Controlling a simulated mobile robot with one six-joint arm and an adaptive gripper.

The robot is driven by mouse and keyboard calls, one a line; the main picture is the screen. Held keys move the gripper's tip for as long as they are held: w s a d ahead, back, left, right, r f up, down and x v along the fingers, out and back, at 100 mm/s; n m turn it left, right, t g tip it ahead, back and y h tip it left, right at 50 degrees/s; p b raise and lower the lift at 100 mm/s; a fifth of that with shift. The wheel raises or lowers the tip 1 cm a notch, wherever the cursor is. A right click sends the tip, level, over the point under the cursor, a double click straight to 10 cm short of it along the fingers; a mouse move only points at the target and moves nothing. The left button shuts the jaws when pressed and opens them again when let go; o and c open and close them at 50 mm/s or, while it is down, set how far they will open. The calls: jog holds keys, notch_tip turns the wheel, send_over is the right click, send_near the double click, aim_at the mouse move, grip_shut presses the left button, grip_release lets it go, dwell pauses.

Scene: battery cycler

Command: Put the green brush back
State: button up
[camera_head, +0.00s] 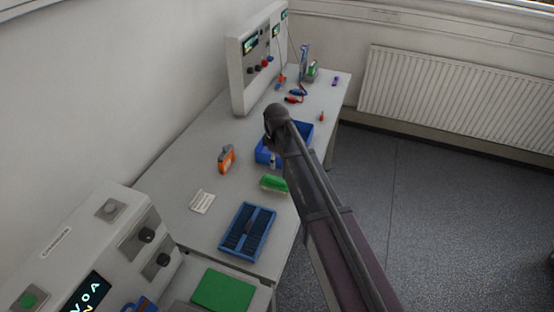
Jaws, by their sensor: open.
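A green brush (273,184) lies on the grey-white bench near its right edge. It sits between a blue bin (262,155) behind it and a blue slotted tray (247,232) in front of it. My arm rises from the lower right and passes just right of the brush, with a dark rounded joint above the blue bin. Nothing shows as touching the brush.
An orange-and-grey device (226,158) and a white card (202,201) stand left of the brush. A tall panel (257,60) with leads is at the back. A grey cabinet (75,245) and a green mat (223,290) are in front. Floor right of the bench is clear.

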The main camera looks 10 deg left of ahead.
jog(key=shift+r+p, duration=0.5)
jog(key=shift+r, duration=0.3)
dwell(0.4)
jog(key=s+d+m, duration=0.5)
jog(key=d, duration=0.6)
jog(key=s+d+m, duration=0.5)
jog(key=d+m, duration=0.1)
jog(key=d, duration=0.5)
jog(key=s+d+m, duration=0.5)
jog(key=d, duration=0.6)
jog(key=shift+s+d, duration=0.25)
jog(key=shift+d, duration=0.15)
notch_tip(320, 180, down, 3)
jog(key=b, duration=0.2)
jog(key=shift+r+b, duration=0.2)
jog(key=shift+b, duration=0.1)
